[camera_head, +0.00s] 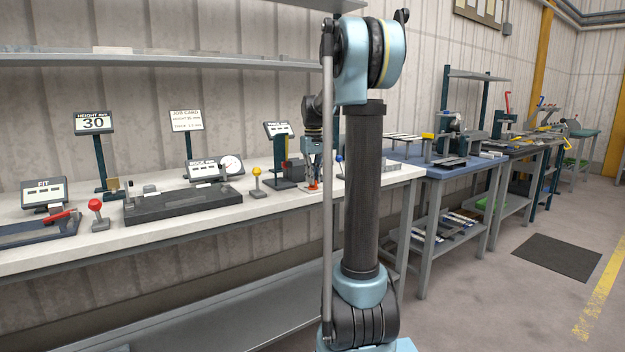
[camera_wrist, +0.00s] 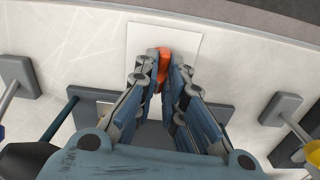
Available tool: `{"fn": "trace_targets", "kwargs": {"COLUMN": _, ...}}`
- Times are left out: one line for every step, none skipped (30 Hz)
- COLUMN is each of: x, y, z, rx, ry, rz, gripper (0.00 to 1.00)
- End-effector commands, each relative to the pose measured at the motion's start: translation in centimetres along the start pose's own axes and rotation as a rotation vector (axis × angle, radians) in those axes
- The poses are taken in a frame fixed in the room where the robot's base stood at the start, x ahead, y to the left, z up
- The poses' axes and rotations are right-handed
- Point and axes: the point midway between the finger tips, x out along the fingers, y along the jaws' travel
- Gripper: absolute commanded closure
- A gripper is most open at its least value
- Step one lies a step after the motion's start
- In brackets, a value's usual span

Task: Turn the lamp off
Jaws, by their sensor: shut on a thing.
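My gripper (camera_wrist: 163,78) is shut on an orange-red piece (camera_wrist: 165,60) that shows between its fingertips in the wrist view. A white square plate (camera_wrist: 193,42) lies on the bench top beneath the fingertips. In the head view my gripper (camera_head: 313,182) points down at the workbench's right part, with a little red showing at its fingertips. The fingers hide most of the orange-red piece, so its full shape and what it is fixed to cannot be told. No lamp can be clearly made out in either view.
The white workbench (camera_head: 240,207) carries a yellow-knobbed lever (camera_head: 257,182), a red-knobbed lever (camera_head: 97,212), a dark fixture (camera_head: 180,203) and several display signs. A display on a post (camera_head: 279,150) stands just left of my gripper. A blue bench (camera_head: 440,170) stands to the right.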

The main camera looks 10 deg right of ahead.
Motion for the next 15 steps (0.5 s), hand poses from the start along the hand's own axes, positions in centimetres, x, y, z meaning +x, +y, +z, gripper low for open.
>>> {"fn": "trace_targets", "kwargs": {"x": -0.03, "y": 0.01, "z": -0.02, "rx": -0.044, "ry": 0.000, "rz": 0.000, "gripper": 1.00}}
{"fn": "trace_targets", "kwargs": {"x": -0.03, "y": 0.01, "z": -0.02, "rx": -0.073, "ry": 0.000, "rz": 0.000, "gripper": 1.00}}
{"fn": "trace_targets", "kwargs": {"x": -0.03, "y": 0.01, "z": -0.02, "rx": -0.111, "ry": 0.000, "rz": 0.000, "gripper": 1.00}}
{"fn": "trace_targets", "kwargs": {"x": -0.03, "y": 0.02, "z": -0.02, "rx": -0.139, "ry": 0.000, "rz": 0.000, "gripper": 1.00}}
{"fn": "trace_targets", "kwargs": {"x": -0.03, "y": 0.02, "z": -0.02, "rx": -0.167, "ry": 0.000, "rz": 0.000, "gripper": 1.00}}
{"fn": "trace_targets", "kwargs": {"x": -0.03, "y": 0.03, "z": -0.02, "rx": -0.204, "ry": 0.000, "rz": 0.000, "gripper": 1.00}}
{"fn": "trace_targets", "kwargs": {"x": -0.03, "y": 0.03, "z": -0.02, "rx": -0.231, "ry": 0.000, "rz": 0.001, "gripper": 1.00}}
{"fn": "trace_targets", "kwargs": {"x": -0.04, "y": 0.03, "z": -0.03, "rx": -0.257, "ry": 0.000, "rz": 0.001, "gripper": 1.00}}
{"fn": "trace_targets", "kwargs": {"x": -0.03, "y": 0.04, "z": -0.03, "rx": -0.291, "ry": 0.000, "rz": 0.001, "gripper": 1.00}}
{"fn": "trace_targets", "kwargs": {"x": -0.03, "y": 0.04, "z": -0.03, "rx": -0.315, "ry": 0.000, "rz": 0.001, "gripper": 1.00}}
{"fn": "trace_targets", "kwargs": {"x": -0.04, "y": 0.04, "z": -0.03, "rx": -0.339, "ry": 0.000, "rz": 0.001, "gripper": 1.00}}
{"fn": "trace_targets", "kwargs": {"x": -0.04, "y": 0.05, "z": -0.03, "rx": -0.370, "ry": 0.000, "rz": 0.001, "gripper": 1.00}}
{"fn": "trace_targets", "kwargs": {"x": -0.04, "y": 0.06, "z": -0.03, "rx": -0.393, "ry": 0.000, "rz": 0.001, "gripper": 1.00}}
{"fn": "trace_targets", "kwargs": {"x": -0.04, "y": 0.06, "z": -0.03, "rx": -0.413, "ry": 0.000, "rz": 0.001, "gripper": 1.00}}
{"fn": "trace_targets", "kwargs": {"x": -0.04, "y": 0.06, "z": -0.03, "rx": -0.439, "ry": 0.000, "rz": 0.001, "gripper": 1.00}}
